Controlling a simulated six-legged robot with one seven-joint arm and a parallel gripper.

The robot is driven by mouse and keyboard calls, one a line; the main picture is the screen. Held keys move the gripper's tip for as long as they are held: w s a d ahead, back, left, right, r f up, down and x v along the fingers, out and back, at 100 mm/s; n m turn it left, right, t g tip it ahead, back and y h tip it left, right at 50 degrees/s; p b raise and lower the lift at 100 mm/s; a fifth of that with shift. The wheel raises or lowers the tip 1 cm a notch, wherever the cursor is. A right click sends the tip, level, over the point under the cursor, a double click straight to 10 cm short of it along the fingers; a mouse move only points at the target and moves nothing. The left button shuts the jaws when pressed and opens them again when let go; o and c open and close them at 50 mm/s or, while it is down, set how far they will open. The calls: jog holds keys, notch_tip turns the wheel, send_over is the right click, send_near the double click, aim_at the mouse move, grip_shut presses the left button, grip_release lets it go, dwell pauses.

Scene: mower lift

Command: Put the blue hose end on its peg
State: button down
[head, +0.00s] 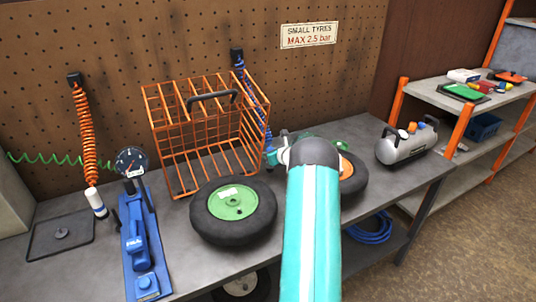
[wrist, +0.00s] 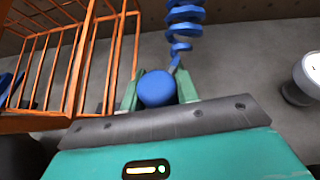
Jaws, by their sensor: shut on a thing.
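The blue hose end (wrist: 157,88) is a rounded blue piece between the two green fingers of my gripper (wrist: 158,92) in the wrist view. My gripper is shut on it. In the head view, my gripper (head: 272,157) is just right of the orange wire cage, partly hidden by my wrist. The blue coiled hose (head: 254,92) hangs from a dark bracket (head: 237,55) on the pegboard and runs down to the gripper; its coils also show in the wrist view (wrist: 184,14). I cannot pick out for certain which fitting is the blue hose's peg.
The orange cage (head: 163,128) stands close left of the gripper. A green-hubbed tyre (head: 208,222) lies before it; an orange-hubbed tyre (head: 354,181) is partly behind my arm. A grey tank (head: 399,151) stands right. An orange hose (head: 86,140) and dark tray (head: 45,245) are left.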

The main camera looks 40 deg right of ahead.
jog(key=shift+f, duration=0.8)
dwell(0.7)
jog(key=shift+r, duration=0.3)
jog(key=shift+r, duration=0.5)
dwell(0.5)
jog(key=shift+f, duration=0.75)
jog(key=c, duration=1.3)
grip_release()
jog(key=shift+f, duration=0.1)
jog(key=shift+c, duration=0.2)
jog(key=shift+s+f, duration=0.1)
